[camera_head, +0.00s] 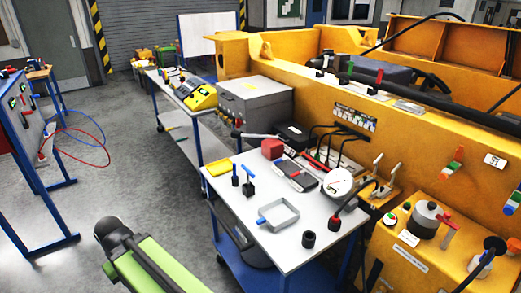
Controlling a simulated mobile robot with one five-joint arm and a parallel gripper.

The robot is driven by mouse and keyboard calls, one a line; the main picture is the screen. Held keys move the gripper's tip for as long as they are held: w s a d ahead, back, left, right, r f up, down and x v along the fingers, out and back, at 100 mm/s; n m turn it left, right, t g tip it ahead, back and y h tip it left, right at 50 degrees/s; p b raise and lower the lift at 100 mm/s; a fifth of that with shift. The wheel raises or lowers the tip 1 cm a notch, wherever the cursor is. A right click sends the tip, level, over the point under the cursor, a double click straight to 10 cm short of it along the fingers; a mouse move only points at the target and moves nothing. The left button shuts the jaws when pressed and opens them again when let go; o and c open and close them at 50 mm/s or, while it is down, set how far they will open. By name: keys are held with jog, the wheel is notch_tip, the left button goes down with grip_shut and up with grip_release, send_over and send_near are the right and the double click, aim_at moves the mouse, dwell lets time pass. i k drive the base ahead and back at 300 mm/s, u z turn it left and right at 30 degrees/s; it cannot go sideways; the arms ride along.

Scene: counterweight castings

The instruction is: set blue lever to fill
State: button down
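I cannot tell for certain which part is the blue lever. A black round knob with a blue part (490,245) stands on the yellow box at the lower right. A blue-ended strip with other coloured bands (513,202) is on the yellow wall at the right edge, partly cut off. A short blue handle (262,220) sticks out from the grey square tray (279,214) on the white table. No fill marking is readable. My gripper is not in view; a green and black link at the bottom left appears to be part of my arm.
The white-topped table (250,205) holds blocks, black tools and a round white dial (338,182). The yellow box (400,265) carries a grey cylinder with a red handle (427,215). A blue-framed panel (30,135) stands left. Grey floor (120,190) between is mostly clear.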

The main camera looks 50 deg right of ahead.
aim_at(281, 160)
jog(key=z, duration=0.2)
jog(key=i, duration=0.9)
jog(key=z, duration=0.5)
jog(key=k, duration=0.85)
jog(key=z, duration=0.15)
jog(key=i, duration=0.85)
jog(key=u, duration=0.05)
